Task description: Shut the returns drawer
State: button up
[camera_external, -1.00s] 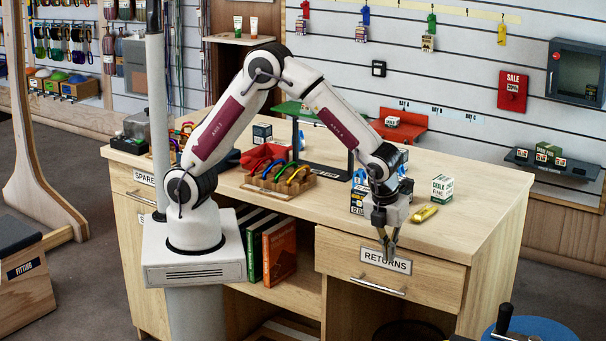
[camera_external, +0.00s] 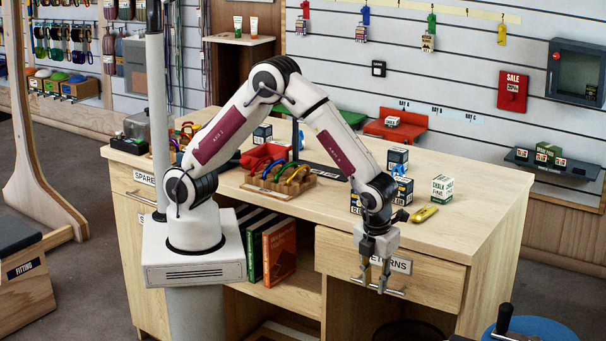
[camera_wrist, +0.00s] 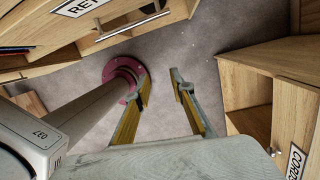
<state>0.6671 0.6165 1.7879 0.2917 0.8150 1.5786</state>
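The returns drawer (camera_external: 432,283) is at the right front of the wooden counter, with a "RETURNS" label and a metal bar handle (camera_external: 396,291). The label and handle also show at the top of the wrist view (camera_wrist: 133,24). My gripper (camera_external: 374,287) points down in front of the drawer, its fingertips near handle height and covering part of the label. In the wrist view the two fingers (camera_wrist: 160,90) are apart with only floor between them. I cannot tell whether they touch the handle.
Chalk boxes (camera_external: 442,188), a yellow item (camera_external: 424,214) and a wooden rack of coloured carabiners (camera_external: 280,180) stand on the counter top. A blue round-topped object (camera_external: 540,328) is at the lower right.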

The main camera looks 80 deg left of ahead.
jog(key=s+d+f+n+t+h, duration=0.1)
jog(key=s+d+f+n+h, duration=0.25)
jog(key=d+f, duration=0.65)
jog(key=s+d+f+n+t+h, duration=0.1)
jog(key=s+d+f+n+h, duration=0.2)
jog(key=d+f, duration=0.75)
jog(key=w+a+n+t+y, duration=0.6)
jog(key=w+a+n, duration=0.15)
jog(key=a, duration=0.35)
jog(key=s+a+r+n+t+y, duration=0.1)
jog(key=a+r+n+t+y, duration=0.1)
jog(key=a+r+n+y, duration=0.3)
jog(key=a+r+y, duration=0.4)
jog(key=a+r, duration=0.3)
jog(key=a, duration=0.3)
jog(key=shift+s+r, duration=0.3)
jog(key=shift+s, duration=0.1)
